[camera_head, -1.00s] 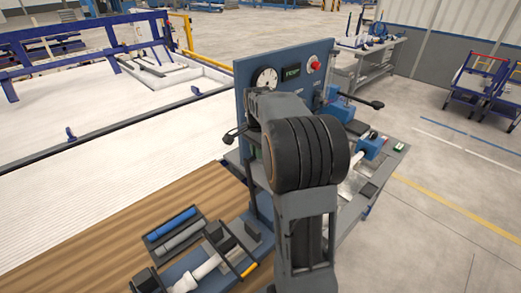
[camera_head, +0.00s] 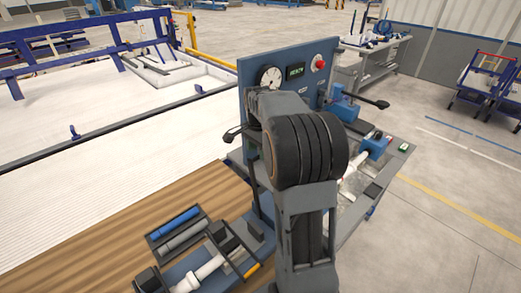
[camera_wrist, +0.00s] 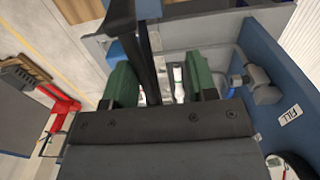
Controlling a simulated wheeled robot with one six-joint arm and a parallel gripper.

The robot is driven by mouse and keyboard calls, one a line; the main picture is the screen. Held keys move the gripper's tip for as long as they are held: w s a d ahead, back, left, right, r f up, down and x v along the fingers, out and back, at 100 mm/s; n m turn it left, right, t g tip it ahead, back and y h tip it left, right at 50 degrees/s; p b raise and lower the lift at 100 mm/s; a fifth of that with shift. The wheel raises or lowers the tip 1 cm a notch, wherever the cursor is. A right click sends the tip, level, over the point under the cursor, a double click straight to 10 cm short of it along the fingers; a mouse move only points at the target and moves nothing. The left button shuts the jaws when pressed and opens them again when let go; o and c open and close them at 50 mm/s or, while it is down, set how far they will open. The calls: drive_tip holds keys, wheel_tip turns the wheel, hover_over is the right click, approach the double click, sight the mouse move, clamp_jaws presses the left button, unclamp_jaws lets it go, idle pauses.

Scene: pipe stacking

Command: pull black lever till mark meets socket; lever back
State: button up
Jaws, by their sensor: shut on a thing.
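In the wrist view the green fingers of my gripper (camera_wrist: 160,78) are shut on a black lever (camera_wrist: 120,24), whose bar runs up out of the picture. A white pipe (camera_wrist: 179,82) shows beyond the fingers, partly covered. In the head view my own arm hides the gripper. A white pipe (camera_head: 354,174) lies in the bench fixture, with a blue block (camera_head: 375,147) at its far end. The mark and its meeting with the socket are too small or hidden to tell.
A blue panel (camera_head: 247,72) carries a gauge (camera_head: 270,77), a lit display (camera_head: 296,70) and a red button (camera_head: 320,61). Another black-ended handle (camera_head: 380,103) sticks out at right. A tray (camera_head: 160,240) with pipes stands at lower left. Open floor lies at right.

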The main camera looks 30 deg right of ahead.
drive_tip(key=shift+w+r, duration=0.1)
drive_tip(key=shift+r, duration=0.1)
idle(0.3)
wheel_tip(320, 180, up, 14)
drive_tip(key=shift+f, duration=0.25)
idle(0.3)
idle(0.4)
wheel_tip(320, 180, down, 6)
drive_tip(key=s+a+f+n+t, duration=0.1)
drive_tip(key=a+n, duration=0.1)
drive_tip(key=n, duration=0.5)
drive_tip(key=s+a+f+n+t, duration=0.2)
drive_tip(key=s+a+n, duration=0.2)
drive_tip(key=s+a, duration=0.3)
drive_tip(key=s+a+f+n+t, duration=0.2)
drive_tip(key=s+a+f+n, duration=0.1)
drive_tip(key=s+a+n, duration=0.2)
drive_tip(key=shift+s+a, duration=0.95)
drive_tip(key=shift+s, duration=1.25)
drive_tip(key=shift+r, duration=0.1)
